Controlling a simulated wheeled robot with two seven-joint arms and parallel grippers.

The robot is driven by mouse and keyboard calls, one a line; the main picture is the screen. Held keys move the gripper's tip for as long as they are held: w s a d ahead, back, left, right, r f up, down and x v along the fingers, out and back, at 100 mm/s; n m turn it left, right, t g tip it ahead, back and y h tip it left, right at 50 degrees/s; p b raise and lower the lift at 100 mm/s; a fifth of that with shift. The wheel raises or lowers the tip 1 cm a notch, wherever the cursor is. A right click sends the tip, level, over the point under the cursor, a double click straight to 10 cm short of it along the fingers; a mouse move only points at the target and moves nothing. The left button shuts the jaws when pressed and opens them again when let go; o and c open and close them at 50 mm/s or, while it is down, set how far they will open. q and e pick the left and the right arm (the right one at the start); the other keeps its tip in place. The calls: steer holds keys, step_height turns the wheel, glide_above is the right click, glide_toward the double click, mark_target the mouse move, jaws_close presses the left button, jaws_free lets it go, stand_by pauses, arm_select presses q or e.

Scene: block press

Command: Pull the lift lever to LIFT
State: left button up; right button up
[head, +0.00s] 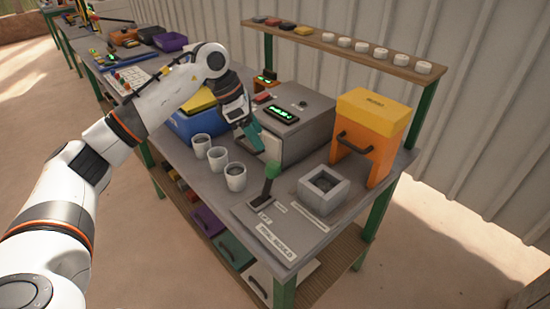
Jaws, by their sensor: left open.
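The lift lever (268,181) has a green knob on a dark stem and stands up from a grey plate (285,228) at the bench's near right corner. The plate carries small labels; one near the stem seems to read LIFT. A square grey mould block (323,188) sits right of the lever. My left gripper (258,141) is open, with teal fingertips, above the bench near the grey machine's front. It is behind and left of the lever knob, apart from it, and nothing shows between its fingers. My right gripper is not in view.
Several white cups (236,177) stand in a row left of the lever. A grey machine (300,125) with a green display is behind it, and an orange box (367,140) with a yellow top stands to the right. A blue bin (190,127) is partly behind my arm.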

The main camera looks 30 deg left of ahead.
mark_target(269, 164)
arm_select(q)
steer(key=p+x, duration=0.1)
steer(key=x, duration=0.2)
steer(key=p+x, duration=0.1)
steer(key=x, duration=0.2)
steer(key=a+p+x, duration=0.1)
steer(key=x, duration=0.3)
steer(key=shift+s+a+f, duration=0.1)
steer(key=shift+s+f, duration=0.1)
steer(key=shift+f, duration=0.1)
steer(key=shift+w+f, duration=0.15)
steer(key=shift+f, duration=0.4)
